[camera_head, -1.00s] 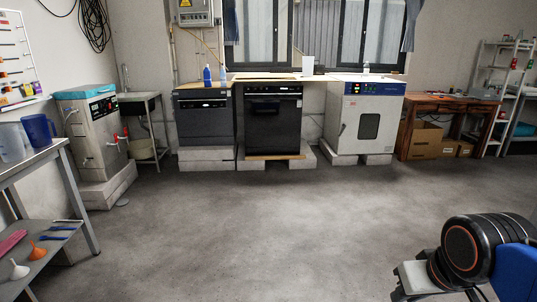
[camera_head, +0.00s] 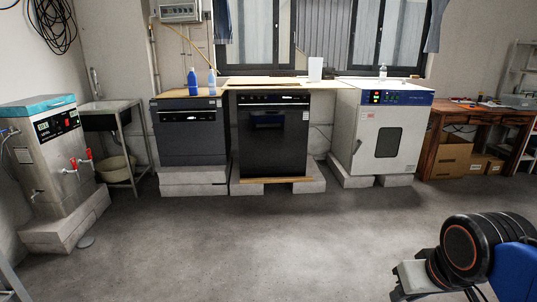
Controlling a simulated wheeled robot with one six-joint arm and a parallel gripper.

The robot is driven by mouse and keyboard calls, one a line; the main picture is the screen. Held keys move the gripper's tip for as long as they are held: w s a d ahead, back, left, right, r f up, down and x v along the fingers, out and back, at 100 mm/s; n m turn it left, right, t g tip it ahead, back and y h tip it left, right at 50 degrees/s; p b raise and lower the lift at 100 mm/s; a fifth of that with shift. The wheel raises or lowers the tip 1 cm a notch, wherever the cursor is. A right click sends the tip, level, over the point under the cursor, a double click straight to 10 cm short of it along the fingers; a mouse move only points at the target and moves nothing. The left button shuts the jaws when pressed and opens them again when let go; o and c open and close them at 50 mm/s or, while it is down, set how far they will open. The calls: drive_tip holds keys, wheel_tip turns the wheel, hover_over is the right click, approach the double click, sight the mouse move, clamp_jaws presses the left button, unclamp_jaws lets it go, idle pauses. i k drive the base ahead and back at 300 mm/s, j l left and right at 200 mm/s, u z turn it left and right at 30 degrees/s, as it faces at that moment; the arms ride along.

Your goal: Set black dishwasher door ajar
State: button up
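The black dishwasher (camera_head: 272,150) stands against the back wall, slightly left of or near the middle of the view. Its front door looks shut and upright, with a control strip along the top. It sits under a light wooden countertop, on a wooden board over pale blocks. Part of my own arm, black and blue with an orange ring, shows at the lower right, far from the dishwasher. My gripper's fingertips are not visible.
A smaller dark grey appliance (camera_head: 190,132) stands left of the dishwasher, and a white oven (camera_head: 383,135) stands right. Pale blocks (camera_head: 196,180) jut out beneath them. A machine with red taps (camera_head: 50,160) is at far left. The grey floor (camera_head: 250,245) ahead is clear.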

sight(274, 132)
drive_tip(key=i, duration=1.65)
drive_tip(key=i+j+z, duration=0.2)
drive_tip(key=i, duration=0.45)
drive_tip(key=i+z, duration=0.2)
drive_tip(key=i, duration=0.45)
drive_tip(key=j, duration=0.1)
